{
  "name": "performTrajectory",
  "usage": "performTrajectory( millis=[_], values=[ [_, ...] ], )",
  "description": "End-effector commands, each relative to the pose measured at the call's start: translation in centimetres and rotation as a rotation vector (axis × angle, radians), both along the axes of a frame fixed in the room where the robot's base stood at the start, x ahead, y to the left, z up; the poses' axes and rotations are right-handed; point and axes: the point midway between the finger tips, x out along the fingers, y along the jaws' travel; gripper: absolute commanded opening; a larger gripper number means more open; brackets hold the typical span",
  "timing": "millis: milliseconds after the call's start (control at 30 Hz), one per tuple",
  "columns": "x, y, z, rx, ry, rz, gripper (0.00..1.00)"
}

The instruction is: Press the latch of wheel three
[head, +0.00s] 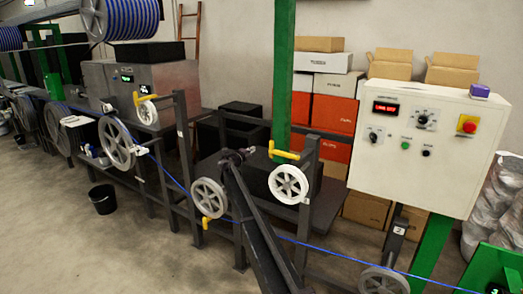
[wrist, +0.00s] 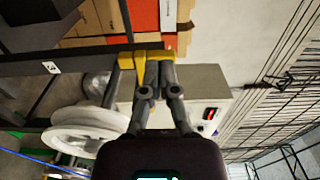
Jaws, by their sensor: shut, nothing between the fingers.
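A white spoked wheel (head: 288,184) hangs on a dark frame right of centre in the head view. A yellow latch (head: 285,154) sticks out above it to the left. My gripper (head: 251,151) is to the left of this latch, shut and empty. In the wrist view my gripper (wrist: 160,64) has its fingers together in front of a yellow latch (wrist: 127,61); whether they touch it I cannot tell. A white wheel (wrist: 85,128) shows at lower left there. I cannot read which wheel is number three.
Another wheel (head: 208,198) has a yellow latch (head: 206,222) below it. A further wheel (head: 147,112) has a latch above it. A blue cable (head: 345,258) crosses the line. A control box (head: 425,135) stands at right, a black bucket (head: 102,198) on the floor.

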Motion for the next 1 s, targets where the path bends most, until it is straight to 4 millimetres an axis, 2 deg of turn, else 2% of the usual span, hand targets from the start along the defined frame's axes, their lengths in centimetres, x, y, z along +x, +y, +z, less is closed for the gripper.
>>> performTrajectory(
  millis=[33,200,400,1000],
  values=[
    [-0.2,1.1,0.0,0.000,0.000,0.002,0.00],
    [-0.6,3.4,0.0,0.000,0.000,0.001,0.00],
    [-0.9,4.9,0.0,0.000,0.000,-0.001,0.00],
    [-1.3,5.0,0.0,-0.010,-0.003,0.012,0.00]
  ],
)
